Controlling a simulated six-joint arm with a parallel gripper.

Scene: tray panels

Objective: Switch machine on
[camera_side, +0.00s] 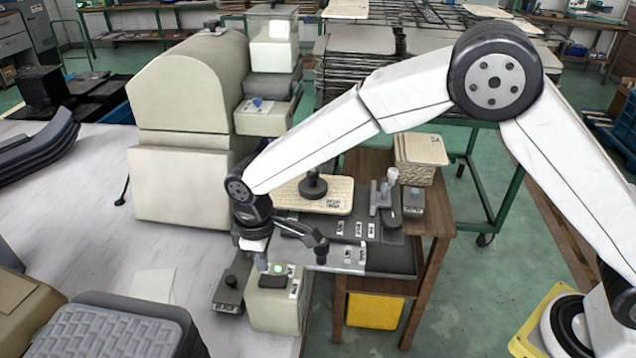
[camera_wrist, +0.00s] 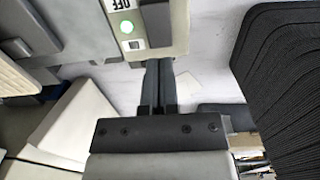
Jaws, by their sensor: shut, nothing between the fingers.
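The machine's control box (camera_side: 275,308) is beige and stands at the front edge of the table in the side view. A round green lit button (camera_side: 280,268) is on its top; it also shows in the wrist view (camera_wrist: 127,27), beside a label reading OFF (camera_wrist: 121,5) and a small white-and-black part (camera_wrist: 133,45). A dark block (camera_wrist: 156,22) sits on the same face. My gripper (camera_side: 262,265) is shut and empty at the box, close to the green button. In the wrist view its fingers (camera_wrist: 160,68) point at the dark block; I cannot tell whether they touch it.
A large beige machine (camera_side: 185,120) stands behind the box. A dark grey unit (camera_side: 232,283) sits left of the box. A wooden table (camera_side: 428,225) with trays and labelled fixtures is to the right. A dark ribbed crate (camera_side: 125,330) is at front left.

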